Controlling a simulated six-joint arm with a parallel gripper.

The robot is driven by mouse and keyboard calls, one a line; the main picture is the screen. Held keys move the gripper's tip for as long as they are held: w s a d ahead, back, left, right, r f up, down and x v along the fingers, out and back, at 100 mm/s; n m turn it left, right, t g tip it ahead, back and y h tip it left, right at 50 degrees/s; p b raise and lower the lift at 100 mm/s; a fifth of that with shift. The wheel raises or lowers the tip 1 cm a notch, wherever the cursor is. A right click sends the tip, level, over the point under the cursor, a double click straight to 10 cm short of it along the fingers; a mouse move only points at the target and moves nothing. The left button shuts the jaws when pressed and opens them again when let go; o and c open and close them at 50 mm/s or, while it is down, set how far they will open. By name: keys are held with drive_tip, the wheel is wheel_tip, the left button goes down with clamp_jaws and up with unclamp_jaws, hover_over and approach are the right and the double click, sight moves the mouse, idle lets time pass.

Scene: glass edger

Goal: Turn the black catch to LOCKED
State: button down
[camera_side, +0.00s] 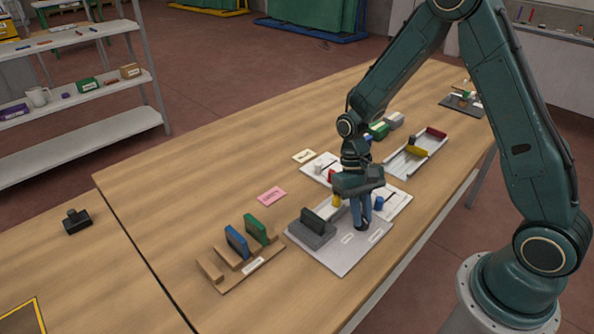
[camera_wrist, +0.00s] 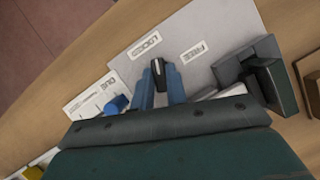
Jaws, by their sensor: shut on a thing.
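The black catch (camera_wrist: 158,72) stands between my two blue fingers in the wrist view. My gripper (camera_wrist: 160,84) is shut on it. The end of the catch points toward the gap between the LOCKED label (camera_wrist: 145,46) and the FREE label (camera_wrist: 193,53), a little nearer LOCKED. Both labels lie on a grey plate (camera_wrist: 213,28). In the side view my gripper (camera_side: 361,222) points down over the plate (camera_side: 342,262), and its fingers mostly hide the catch.
A dark grey holder (camera_side: 308,234) with a green piece stands on the plate's left part. A wooden rack (camera_side: 222,276) holds blue and green pieces. White trays with small coloured parts lie behind my gripper. A pink card (camera_side: 271,196) lies on the table; bare wood surrounds it.

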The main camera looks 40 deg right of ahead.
drive_tip(key=n, duration=0.2)
drive_tip(key=n+h, duration=0.1)
drive_tip(key=n, duration=0.1)
drive_tip(key=shift+a+h, duration=0.15)
drive_tip(key=shift+h, duration=0.15)
drive_tip(key=c, duration=1.4)
unclamp_jaws()
drive_tip(key=shift+r, duration=0.15)
drive_tip(key=v, duration=1.3)
drive_tip(key=shift+w+r, duration=0.2)
drive_tip(key=shift+w, duration=0.1)
drive_tip(key=shift+r, duration=0.1)
